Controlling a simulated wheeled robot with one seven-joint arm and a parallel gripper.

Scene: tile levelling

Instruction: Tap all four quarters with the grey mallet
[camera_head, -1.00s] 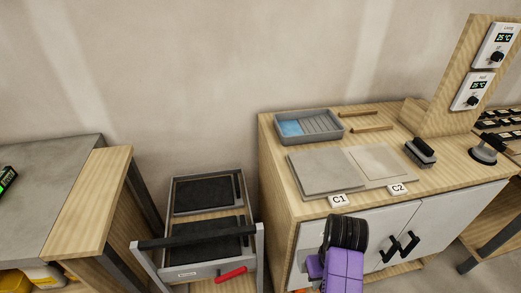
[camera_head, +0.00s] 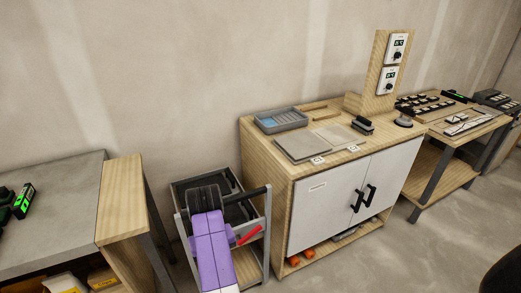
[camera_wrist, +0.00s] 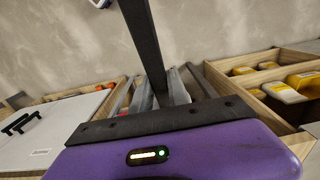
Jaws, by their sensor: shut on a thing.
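Two flat tiles, a grey one (camera_head: 298,148) and a paler one (camera_head: 338,134), lie side by side on the cabinet top, with labels in front. I cannot make out a grey mallet. A dark bar (camera_wrist: 148,45) runs up from my gripper in the wrist view. The fingertips and exact contact are hidden.
A red lever (camera_head: 250,236) is on the trolley (camera_head: 267,222), close to the cabinet (camera_head: 328,200). A grey tray (camera_head: 281,120) and a black-handled block (camera_head: 362,125) are on the cabinet. A grey-topped bench (camera_head: 60,215) stands left. Floor is clear at right.

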